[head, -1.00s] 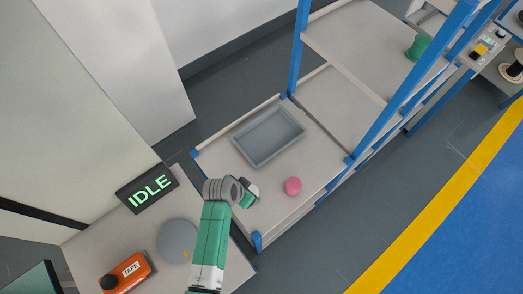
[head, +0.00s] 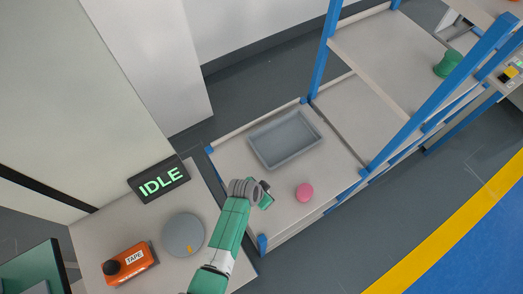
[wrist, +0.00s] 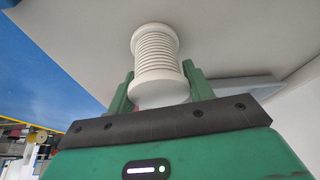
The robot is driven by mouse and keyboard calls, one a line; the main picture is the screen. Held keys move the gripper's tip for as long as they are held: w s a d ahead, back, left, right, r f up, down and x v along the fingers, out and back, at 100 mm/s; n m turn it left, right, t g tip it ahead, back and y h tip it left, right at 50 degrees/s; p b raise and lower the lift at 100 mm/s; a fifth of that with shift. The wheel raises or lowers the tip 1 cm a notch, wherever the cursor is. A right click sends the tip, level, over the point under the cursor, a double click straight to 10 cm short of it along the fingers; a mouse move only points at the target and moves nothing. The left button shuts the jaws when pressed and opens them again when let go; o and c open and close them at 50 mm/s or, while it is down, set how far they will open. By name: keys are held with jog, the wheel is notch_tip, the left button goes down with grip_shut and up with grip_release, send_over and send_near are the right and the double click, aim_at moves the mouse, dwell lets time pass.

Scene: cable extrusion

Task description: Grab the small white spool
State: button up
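The small white spool (wrist: 157,55), with a ribbed body and wider ends, shows in the wrist view. Its near end lies between the two green fingers of my gripper (wrist: 160,88), and its body reaches out beyond them. I cannot tell whether the fingers press on it or only flank it. In the head view my gripper (head: 266,196) is over the near part of the low shelf (head: 240,185), just left of a pink round object (head: 304,192). I cannot make out the white spool in the head view.
A grey tray (head: 285,138) lies on the shelf beyond my gripper. Blue posts (head: 321,60) rise around the rack, with a green spool (head: 447,65) on a higher shelf.

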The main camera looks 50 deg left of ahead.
jog(key=c, duration=0.4)
jog(key=shift+c, duration=0.2)
jog(key=shift+r, duration=0.55)
jog(key=v, duration=0.2)
jog(key=shift+s+r+p, duration=0.15)
jog(key=shift+r+p, duration=0.2)
jog(key=shift+r, duration=0.05)
jog(key=s+d+r, duration=0.1)
jog(key=s, duration=1.4)
jog(key=shift+r, duration=0.2)
